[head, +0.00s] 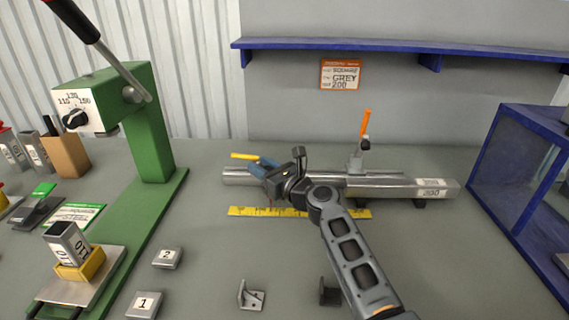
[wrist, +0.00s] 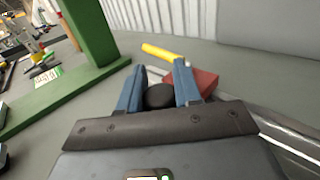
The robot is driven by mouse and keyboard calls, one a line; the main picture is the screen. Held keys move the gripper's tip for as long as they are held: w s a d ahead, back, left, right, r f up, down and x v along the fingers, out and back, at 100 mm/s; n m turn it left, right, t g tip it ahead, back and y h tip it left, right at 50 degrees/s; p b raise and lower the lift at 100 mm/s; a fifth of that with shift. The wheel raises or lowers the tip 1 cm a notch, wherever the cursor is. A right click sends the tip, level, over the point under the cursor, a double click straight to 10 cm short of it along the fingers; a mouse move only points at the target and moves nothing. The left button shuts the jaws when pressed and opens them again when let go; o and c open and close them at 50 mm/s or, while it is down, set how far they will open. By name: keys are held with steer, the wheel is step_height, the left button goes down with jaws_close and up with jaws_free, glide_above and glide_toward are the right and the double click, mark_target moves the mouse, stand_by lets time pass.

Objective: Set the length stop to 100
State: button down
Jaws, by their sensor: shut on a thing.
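The length stop sits on the rail and is mostly hidden by my gripper in the head view. In the wrist view its red block (wrist: 205,80) shows behind the right finger, and a yellow lever (wrist: 162,52) points left beyond the fingertips. The lever also shows in the head view (head: 244,156). My gripper (head: 262,167) has its blue fingers shut on a round black knob (wrist: 160,96), which appears to be the stop's. A yellow scale (head: 245,211) runs along the table in front of the rail; its numbers are too small to read.
A grey bar (head: 400,187) labelled 200 lies at right, near a clamp with an upright orange handle (head: 365,124). A green press (head: 150,130) stands at left, a blue-framed cabinet (head: 515,165) at right. Blocks marked 1 (head: 144,304) and 2 (head: 167,257) lie in front.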

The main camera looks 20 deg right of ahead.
steer(key=shift+w+a+r, duration=0.3)
steer(key=shift+a, duration=0.3)
steer(key=shift+w+a+r, duration=0.25)
steer(key=shift+a, duration=0.35)
steer(key=c, duration=1.1)
jaws_free()
steer(key=shift+o, duration=1.4)
steer(key=shift+s+f, duration=0.1)
steer(key=shift+f, duration=0.15)
steer(key=p+v, duration=0.1)
steer(key=v, duration=0.6)
steer(key=shift+s+d, duration=0.1)
steer(key=shift+s, duration=0.25)
